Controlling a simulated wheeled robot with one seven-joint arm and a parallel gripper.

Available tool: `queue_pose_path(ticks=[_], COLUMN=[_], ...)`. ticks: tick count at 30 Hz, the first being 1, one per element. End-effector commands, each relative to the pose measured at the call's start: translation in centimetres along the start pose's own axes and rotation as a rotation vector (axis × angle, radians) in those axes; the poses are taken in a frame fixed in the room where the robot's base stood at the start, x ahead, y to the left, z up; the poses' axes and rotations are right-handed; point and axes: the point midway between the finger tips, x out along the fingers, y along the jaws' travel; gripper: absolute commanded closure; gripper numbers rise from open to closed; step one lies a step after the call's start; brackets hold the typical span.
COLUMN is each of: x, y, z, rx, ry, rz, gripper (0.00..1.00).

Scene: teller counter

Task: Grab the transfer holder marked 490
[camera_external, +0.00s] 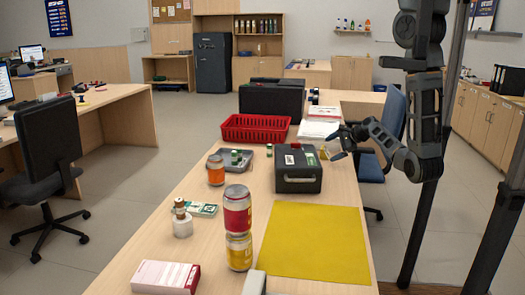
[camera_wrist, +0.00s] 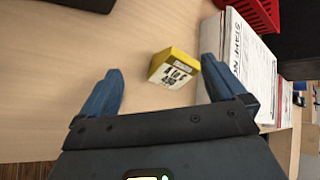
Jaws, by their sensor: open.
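A small yellow holder (camera_wrist: 174,68) with a white label lies on the wooden counter in the wrist view. Its label has lines of dark print, the lower one seeming to read 490. In the external view it is a small yellow shape (camera_external: 324,153) just right of the black cash box. My gripper (camera_wrist: 161,66) is open, its two blue fingers apart, with the holder in the space ahead between their tips. I see no finger touching it. In the external view my gripper (camera_external: 336,146) reaches in from the right, low over the counter.
A red basket (camera_external: 256,128) lies behind; a black cash box (camera_external: 298,178) stands left of my gripper. Several cans, including a red one (camera_external: 237,206), and a yellow mat (camera_external: 315,242) are nearer the front.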

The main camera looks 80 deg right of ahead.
Motion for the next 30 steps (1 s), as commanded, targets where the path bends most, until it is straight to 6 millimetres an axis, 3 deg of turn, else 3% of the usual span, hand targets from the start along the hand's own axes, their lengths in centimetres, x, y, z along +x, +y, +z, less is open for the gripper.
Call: queue_pose_path(ticks=[6, 12, 17, 30], x=[1.6, 1.6, 1.8, 6.2], y=[-1.4, -2.2, -2.5, -2.7], z=[-3.3, -4.9, -5.0, -2.7], rx=[0.474, 0.757, 0.82, 0.819], ry=[-0.191, -0.344, -0.385, -0.383], rz=[0.041, 0.084, 0.099, 0.101], gripper=[0.02, 0.02, 0.02, 0.02])
